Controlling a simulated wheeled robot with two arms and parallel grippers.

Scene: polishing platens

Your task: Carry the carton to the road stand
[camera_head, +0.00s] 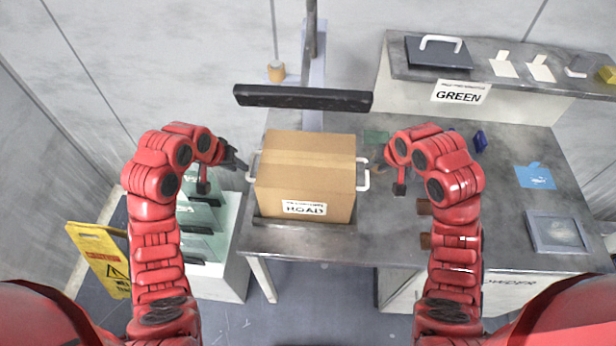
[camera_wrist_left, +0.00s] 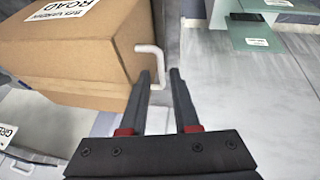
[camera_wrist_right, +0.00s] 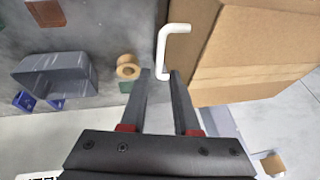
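The brown cardboard carton (camera_head: 306,165) sits on the grey table near its front edge, on a dark flat base (camera_head: 300,226). A label reading ROAD (camera_head: 304,208) is on its front face. It has a white handle on each side. My left gripper (camera_head: 236,162) is open beside the left handle (camera_head: 251,166); in the left wrist view the handle's end (camera_wrist_left: 158,84) shows at the fingertips. My right gripper (camera_head: 381,170) is open beside the right handle (camera_head: 363,176); in the right wrist view that handle (camera_wrist_right: 163,50) reaches the fingertips. Neither gripper is closed on a handle.
A dark bar (camera_head: 303,98) spans behind the carton. A raised shelf (camera_head: 393,62) with a GREEN sign (camera_head: 460,92) stands at the back right. A yellow floor sign (camera_head: 98,252) and a glass rack (camera_head: 207,215) are at left. A tape roll (camera_wrist_right: 128,67) lies near my right gripper.

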